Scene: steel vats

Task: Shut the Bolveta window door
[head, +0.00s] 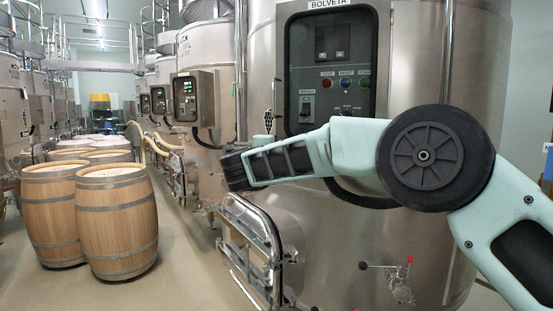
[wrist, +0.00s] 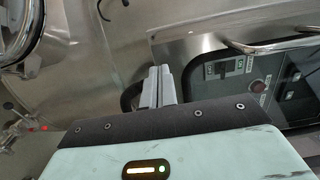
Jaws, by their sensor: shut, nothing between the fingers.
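The Bolveta vat (head: 400,90) is a large steel tank, with a BOLVETA label (head: 327,4) above its steel-framed control box (head: 384,60). The box's dark face shows buttons, a switch and a small display. My gripper (wrist: 160,71) is shut and empty beside the box's left end; contact cannot be told. In the head view its fingers are not distinguishable.
A steel-framed hatch (head: 262,222) projects from the vat's lower front, below my forearm. A small valve with red handles (head: 401,285) is at the lower right. Wooden barrels (head: 117,225) stand at the left. Bare floor lies between barrels and vats.

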